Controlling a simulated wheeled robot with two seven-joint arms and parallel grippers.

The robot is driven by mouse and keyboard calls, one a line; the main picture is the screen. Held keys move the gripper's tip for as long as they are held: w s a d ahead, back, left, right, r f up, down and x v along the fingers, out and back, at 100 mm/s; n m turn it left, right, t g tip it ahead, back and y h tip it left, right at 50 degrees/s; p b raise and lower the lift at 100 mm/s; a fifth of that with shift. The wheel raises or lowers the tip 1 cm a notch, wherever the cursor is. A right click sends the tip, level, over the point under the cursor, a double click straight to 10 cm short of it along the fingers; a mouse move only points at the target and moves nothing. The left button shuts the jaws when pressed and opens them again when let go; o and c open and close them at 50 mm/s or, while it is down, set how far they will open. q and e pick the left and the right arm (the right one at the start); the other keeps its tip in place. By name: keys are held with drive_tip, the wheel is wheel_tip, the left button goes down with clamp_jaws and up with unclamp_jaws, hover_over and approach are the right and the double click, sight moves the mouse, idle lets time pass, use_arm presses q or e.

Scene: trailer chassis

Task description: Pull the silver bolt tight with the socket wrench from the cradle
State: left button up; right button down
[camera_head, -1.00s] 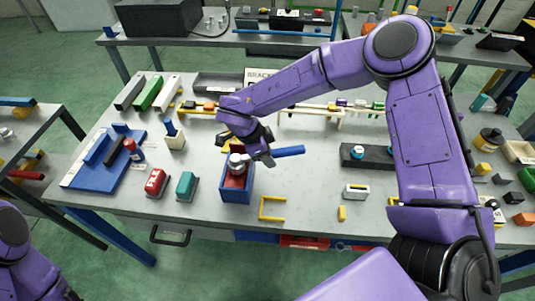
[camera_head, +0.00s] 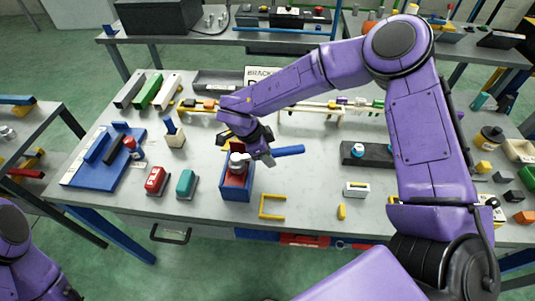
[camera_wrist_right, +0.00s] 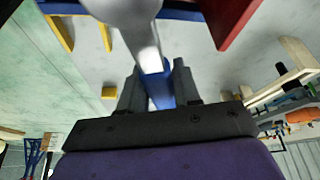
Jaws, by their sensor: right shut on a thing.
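My right gripper (camera_head: 262,152) is shut on the blue handle (camera_head: 289,151) of the socket wrench. The wrench's silver head (camera_head: 238,161) is at the top of a blue box with a red inside (camera_head: 237,195). In the right wrist view the handle (camera_wrist_right: 157,87) sits between the two fingers of my right gripper (camera_wrist_right: 156,85), and the silver shaft (camera_wrist_right: 146,45) runs up to the rounded head. The silver bolt is not clearly seen; I cannot tell whether it is under the head. A yellow U-shaped bracket (camera_head: 263,209) lies in front, empty. My left gripper is out of view.
A red block (camera_head: 156,181) and a teal block (camera_head: 186,184) stand left of the box. A blue fixture plate (camera_head: 85,177) lies further left. A white block (camera_head: 356,189) and a dark holder (camera_head: 366,155) are to the right.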

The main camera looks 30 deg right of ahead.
drive_tip(key=shift+s+a+m+g, duration=0.3)
drive_tip(key=shift+s+m, duration=0.35)
drive_tip(key=shift+m, duration=0.25)
drive_tip(key=shift+p, duration=0.3)
drive_tip(key=shift+s+a+m+g+y, duration=0.3)
drive_tip(key=shift+s+m, duration=0.35)
drive_tip(key=shift+m, duration=0.25)
drive_tip(key=shift+s+a+m+g+y, duration=0.3)
drive_tip(key=shift+s+a+m, duration=0.25)
drive_tip(key=shift+m, duration=0.45)
drive_tip(key=shift+d+r+p, duration=0.1)
drive_tip(key=shift+p, duration=0.2)
